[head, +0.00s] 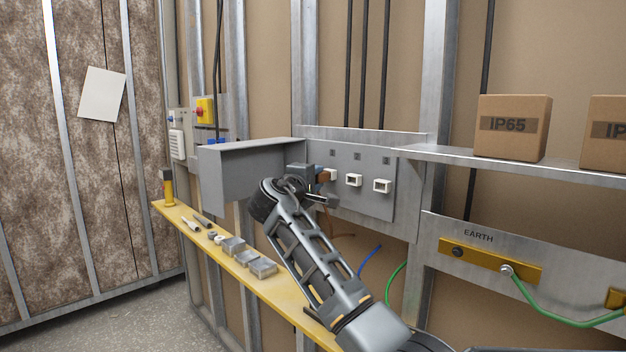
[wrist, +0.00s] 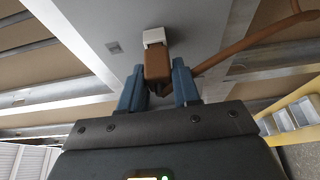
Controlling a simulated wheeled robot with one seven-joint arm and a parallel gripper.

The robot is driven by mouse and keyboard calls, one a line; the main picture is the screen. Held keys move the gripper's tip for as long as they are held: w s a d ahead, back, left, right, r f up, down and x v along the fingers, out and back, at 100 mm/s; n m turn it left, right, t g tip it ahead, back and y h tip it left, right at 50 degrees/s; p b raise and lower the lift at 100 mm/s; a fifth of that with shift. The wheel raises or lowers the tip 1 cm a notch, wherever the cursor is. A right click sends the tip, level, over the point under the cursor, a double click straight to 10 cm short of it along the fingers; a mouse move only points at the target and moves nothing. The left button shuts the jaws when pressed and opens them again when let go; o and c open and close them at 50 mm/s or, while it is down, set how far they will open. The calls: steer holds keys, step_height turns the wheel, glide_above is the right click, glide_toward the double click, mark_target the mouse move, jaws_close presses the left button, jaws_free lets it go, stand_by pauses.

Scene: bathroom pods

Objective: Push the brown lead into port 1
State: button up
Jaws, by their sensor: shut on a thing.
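The brown lead's plug (wrist: 157,66) is between the two blue fingers of my gripper (wrist: 158,88) in the wrist view. Its front end meets the white port (wrist: 154,37); I cannot tell how deep it sits. The brown cable (wrist: 245,58) runs off to the right. In the head view my gripper (head: 318,174) holds the brown plug (head: 324,175) against the leftmost white port (head: 332,174) on the grey panel (head: 345,205). The middle port (head: 354,180) and right port (head: 382,186) are empty.
A grey box-shaped cover (head: 240,175) stands left of the panel, close to my gripper. A yellow shelf (head: 220,255) with small parts runs below. Blue (head: 369,260) and green (head: 394,285) leads hang under the panel. A metal shelf (head: 450,157) with cartons is at right.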

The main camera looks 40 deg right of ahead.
steer(key=shift+d, duration=0.2)
steer(key=o, duration=1.1)
steer(key=b+v, duration=0.1)
steer(key=v, duration=0.6)
steer(key=shift+a, duration=0.35)
steer(key=shift+s, duration=0.15)
